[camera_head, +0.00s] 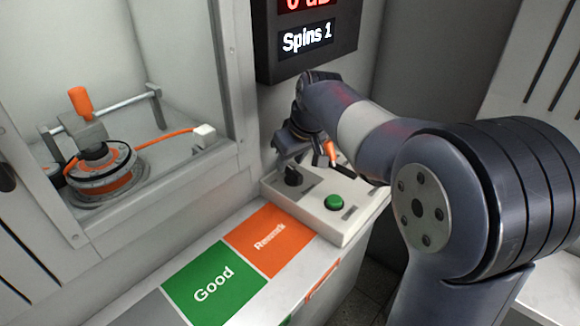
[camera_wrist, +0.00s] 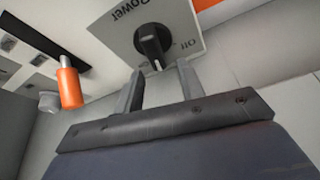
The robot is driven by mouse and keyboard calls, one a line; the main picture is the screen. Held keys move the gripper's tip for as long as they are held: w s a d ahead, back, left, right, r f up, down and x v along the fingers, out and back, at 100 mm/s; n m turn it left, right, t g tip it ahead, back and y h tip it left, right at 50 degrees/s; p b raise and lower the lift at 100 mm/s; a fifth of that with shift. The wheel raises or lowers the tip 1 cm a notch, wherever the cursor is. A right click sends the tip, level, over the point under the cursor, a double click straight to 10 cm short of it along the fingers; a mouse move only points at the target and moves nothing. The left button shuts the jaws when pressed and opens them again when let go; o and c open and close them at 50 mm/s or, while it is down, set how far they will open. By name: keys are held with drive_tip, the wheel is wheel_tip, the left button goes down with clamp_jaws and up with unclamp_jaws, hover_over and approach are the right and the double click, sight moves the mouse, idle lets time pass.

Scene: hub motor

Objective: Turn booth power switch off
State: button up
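The booth power switch is a black rotary knob (camera_head: 292,176) on a light control box (camera_head: 345,232) at the right end of the counter. In the wrist view the knob (camera_wrist: 152,42) sits on a grey plate (camera_wrist: 180,22) lettered "Power" and "Off", seen upside down. My gripper shows in the wrist view (camera_wrist: 156,78) with two fingers apart and nothing between them. The knob lies just beyond the fingertips, and I cannot tell whether they touch it. In the head view my gripper (camera_head: 292,150) is just above and behind the knob, partly hidden by my arm.
A green button (camera_head: 334,202) is right of the knob. An orange-tipped part (camera_head: 331,153) stands behind it, also in the wrist view (camera_wrist: 70,85). Orange "Rework" (camera_head: 268,241) and green "Good" (camera_head: 215,283) pads lie left. A booth holds the hub motor (camera_head: 100,170). A "Spins 1" display (camera_head: 306,38) hangs above.

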drive_tip(key=shift+x, duration=0.95)
clamp_jaws()
